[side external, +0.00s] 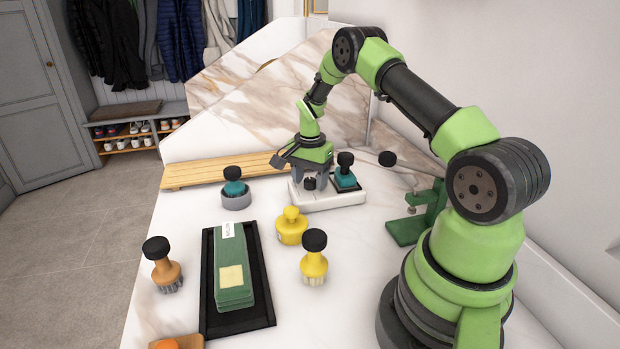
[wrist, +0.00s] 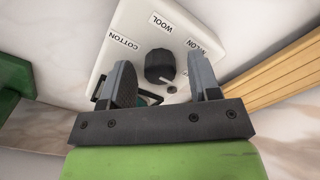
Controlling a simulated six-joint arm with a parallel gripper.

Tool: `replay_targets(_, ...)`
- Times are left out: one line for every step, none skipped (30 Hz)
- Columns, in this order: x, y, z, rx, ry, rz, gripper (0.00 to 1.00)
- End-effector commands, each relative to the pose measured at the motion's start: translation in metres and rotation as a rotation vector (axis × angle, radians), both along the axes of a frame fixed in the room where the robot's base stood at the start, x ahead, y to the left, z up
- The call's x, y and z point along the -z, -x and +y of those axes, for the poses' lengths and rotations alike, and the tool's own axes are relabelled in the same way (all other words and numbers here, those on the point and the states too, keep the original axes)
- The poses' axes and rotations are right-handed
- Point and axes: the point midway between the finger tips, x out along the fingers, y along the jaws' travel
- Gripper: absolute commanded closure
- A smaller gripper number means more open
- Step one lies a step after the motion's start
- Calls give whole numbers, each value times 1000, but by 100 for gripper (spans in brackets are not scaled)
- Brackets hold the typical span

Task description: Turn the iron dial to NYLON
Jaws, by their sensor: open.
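The dial is a black round knob (wrist: 160,66) on a white base (wrist: 118,22) with the labels COTTON (wrist: 122,40), WOOL (wrist: 162,22) and NYLON (wrist: 199,50). My gripper (wrist: 160,61) is open, with one finger on each side of the knob and gaps showing between. In the side external view my gripper (side external: 310,176) points down over the left part of the white base (side external: 335,199), with the dark dial (side external: 309,184) between its fingers. A teal block with a black knob (side external: 346,180) stands on the base's right part.
A wooden slatted board (side external: 215,173) lies behind the base. A green stand (side external: 418,215) is at right.

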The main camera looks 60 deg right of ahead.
Motion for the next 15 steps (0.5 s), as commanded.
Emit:
replay_targets(2,0,0,0,0,0,44)
replay_targets(2,0,0,0,0,0,44)
replay_targets(2,0,0,0,0,0,44)
replay_targets(2,0,0,0,0,0,44)
replay_targets(2,0,0,0,0,0,44)
replay_targets(2,0,0,0,0,0,44)
replay_targets(2,0,0,0,0,0,44)
replay_targets(2,0,0,0,0,0,44)
replay_targets(1,0,0,0,0,0,53)
replay_targets(1,0,0,0,0,0,60)
replay_targets(1,0,0,0,0,0,67)
replay_targets(1,0,0,0,0,0,76)
replay_targets(1,0,0,0,0,0,83)
replay_targets(1,0,0,0,0,0,90)
replay_targets(1,0,0,0,0,0,93)
